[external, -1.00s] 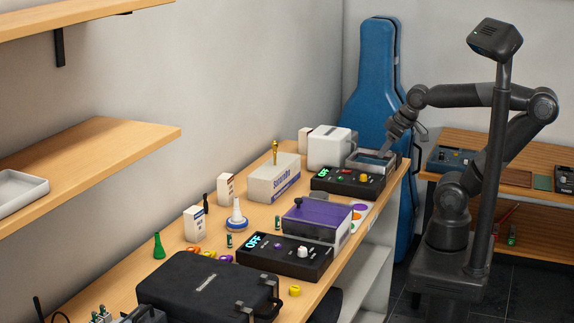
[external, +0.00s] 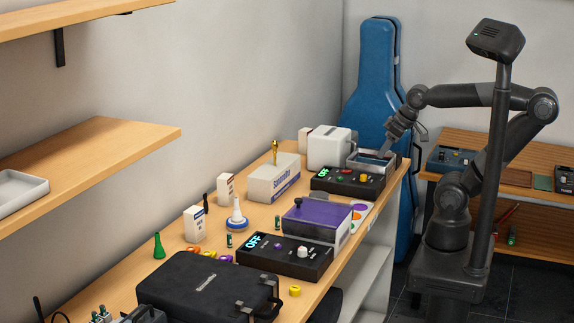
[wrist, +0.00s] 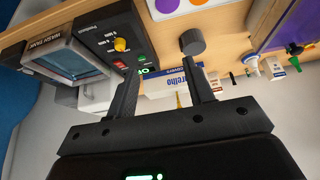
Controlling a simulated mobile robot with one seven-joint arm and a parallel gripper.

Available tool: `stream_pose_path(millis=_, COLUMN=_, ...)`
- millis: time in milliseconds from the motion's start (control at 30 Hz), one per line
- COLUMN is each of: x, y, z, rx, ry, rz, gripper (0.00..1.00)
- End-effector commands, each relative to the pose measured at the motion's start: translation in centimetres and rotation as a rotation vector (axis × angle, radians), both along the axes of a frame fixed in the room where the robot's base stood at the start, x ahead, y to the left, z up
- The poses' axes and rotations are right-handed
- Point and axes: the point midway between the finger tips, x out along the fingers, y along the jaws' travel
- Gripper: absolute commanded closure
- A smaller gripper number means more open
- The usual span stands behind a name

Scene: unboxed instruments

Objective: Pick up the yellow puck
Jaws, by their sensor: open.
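A small yellow round piece (external: 295,291), which looks like the yellow puck, lies near the bench's front edge, right of the black case. Another yellow piece (external: 209,254) lies behind the case between an orange and a purple one. My gripper (external: 385,152) is at the far end of the bench, over the wash tank, far from both yellow pieces. In the wrist view my gripper (wrist: 162,64) is open, with no object visible between its fingers. A yellow knob (wrist: 120,44) is on the black control box there. I cannot make out either loose yellow piece in the wrist view.
The wash tank (wrist: 80,62) and black control box (external: 347,181) stand at the far end. A purple-topped box (external: 316,218), a second control box (external: 284,260) and the black case (external: 205,290) line the bench. A blue instrument case (external: 372,90) stands behind.

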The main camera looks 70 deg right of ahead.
Motion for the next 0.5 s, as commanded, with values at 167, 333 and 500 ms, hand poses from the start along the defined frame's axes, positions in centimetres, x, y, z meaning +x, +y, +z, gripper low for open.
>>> stream_pose_path(millis=167, x=0.0, y=0.0, z=0.0, rx=0.000, ry=0.000, rz=0.000, gripper=0.48)
stream_pose_path(millis=333, x=0.4, y=0.3, z=0.3, rx=0.001, ry=0.005, rz=0.011, gripper=0.48)
stream_pose_path(millis=500, x=3.0, y=2.7, z=1.7, rx=0.006, ry=0.046, rz=0.076, gripper=0.48)
